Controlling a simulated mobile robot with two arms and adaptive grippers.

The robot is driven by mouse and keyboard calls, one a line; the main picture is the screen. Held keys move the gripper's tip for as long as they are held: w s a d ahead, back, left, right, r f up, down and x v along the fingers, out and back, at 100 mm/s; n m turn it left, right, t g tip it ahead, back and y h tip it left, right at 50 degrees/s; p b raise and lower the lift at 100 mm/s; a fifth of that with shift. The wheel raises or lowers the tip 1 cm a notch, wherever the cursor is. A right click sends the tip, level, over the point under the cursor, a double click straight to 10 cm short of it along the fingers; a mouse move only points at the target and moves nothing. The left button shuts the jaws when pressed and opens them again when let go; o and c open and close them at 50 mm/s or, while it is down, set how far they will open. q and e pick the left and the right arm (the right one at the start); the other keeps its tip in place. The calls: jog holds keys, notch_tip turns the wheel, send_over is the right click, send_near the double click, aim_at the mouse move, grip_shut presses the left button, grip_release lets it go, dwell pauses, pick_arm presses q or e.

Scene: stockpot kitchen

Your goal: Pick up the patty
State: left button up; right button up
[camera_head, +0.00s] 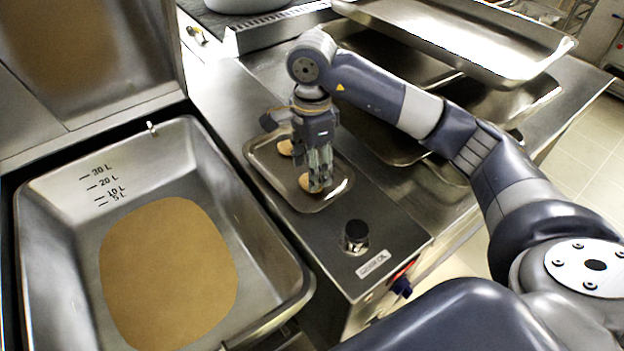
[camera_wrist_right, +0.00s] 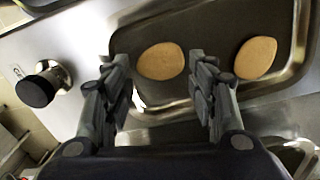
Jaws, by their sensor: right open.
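Two tan, round patties lie on a small metal tray (camera_head: 318,205). The near patty (camera_wrist_right: 161,61) lies ahead of my right gripper (camera_wrist_right: 160,85), between the lines of its two fingers in the right wrist view. In the head view this patty (camera_head: 306,184) is partly hidden by the fingers. The far patty (camera_wrist_right: 255,57) lies apart from it, to the right in the right wrist view, and also shows in the head view (camera_head: 285,148). My right gripper (camera_head: 319,186) is open and empty, pointing down over the tray. My left gripper is not in view.
A large tilting pan (camera_head: 270,318) with a brown patch on its floor stands at left. A black knob (camera_head: 356,235) stands on the counter in front of the tray. Larger metal trays (camera_head: 460,38) sit at the upper right.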

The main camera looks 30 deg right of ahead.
aim_at(303, 181)
jog(key=shift+d+f, duration=0.1)
jog(key=shift+f, duration=1.4)
jog(key=shift+c, duration=0.6)
jog(key=c, duration=0.6)
jog(key=shift+r, duration=0.1)
